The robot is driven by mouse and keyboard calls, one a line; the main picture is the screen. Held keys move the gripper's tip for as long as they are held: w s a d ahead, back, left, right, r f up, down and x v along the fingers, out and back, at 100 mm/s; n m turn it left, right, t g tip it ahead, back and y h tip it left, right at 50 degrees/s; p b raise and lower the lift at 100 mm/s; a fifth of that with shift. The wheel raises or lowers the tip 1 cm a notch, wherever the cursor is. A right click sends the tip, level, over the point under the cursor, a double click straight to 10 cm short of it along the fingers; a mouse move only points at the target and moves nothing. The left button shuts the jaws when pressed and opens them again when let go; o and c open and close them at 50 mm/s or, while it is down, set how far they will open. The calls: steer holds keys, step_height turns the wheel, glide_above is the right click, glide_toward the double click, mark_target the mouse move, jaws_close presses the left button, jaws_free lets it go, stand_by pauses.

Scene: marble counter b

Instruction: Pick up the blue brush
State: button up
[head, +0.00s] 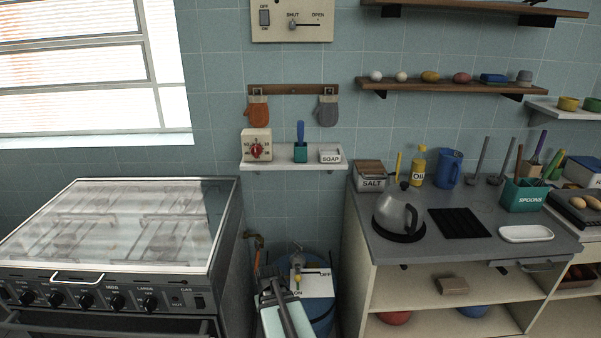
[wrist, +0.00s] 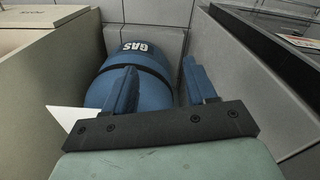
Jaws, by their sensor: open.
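The blue brush (head: 300,132) stands upright in a small teal holder (head: 300,154) on the narrow white wall shelf (head: 270,166) between the stove and the counter. Only its upper part shows; the rest is inside the holder. My gripper (wrist: 160,90) is open and empty in the wrist view, its two blue fingers apart over the gap between the cabinets. It is low, well below the shelf, and the brush is not in the wrist view. In the head view my arm is at the bottom centre.
Mitts (head: 258,110) hang above. A blue gas cylinder (wrist: 135,75) stands in the gap between the stove (head: 120,225) and counter (head: 440,220). A kettle (head: 398,213) stands on the counter.

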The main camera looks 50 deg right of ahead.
steer(key=w+d+r+m+t+h, duration=0.1)
steer(key=w+d+r+t+h, duration=0.25)
steer(key=d+r, duration=0.9)
steer(key=m+t+h, duration=0.2)
steer(key=t+h, duration=0.7)
glide_toward(301, 131)
steer(key=x, duration=0.7)
steer(key=shift+w+d+r, duration=0.1)
steer(key=shift+w+r, duration=0.05)
steer(key=shift+f+x, duration=0.2)
steer(key=shift+x, duration=1.3)
steer(key=shift+f+x, duration=0.2)
steer(key=shift+x, duration=1.35)
jaws_close()
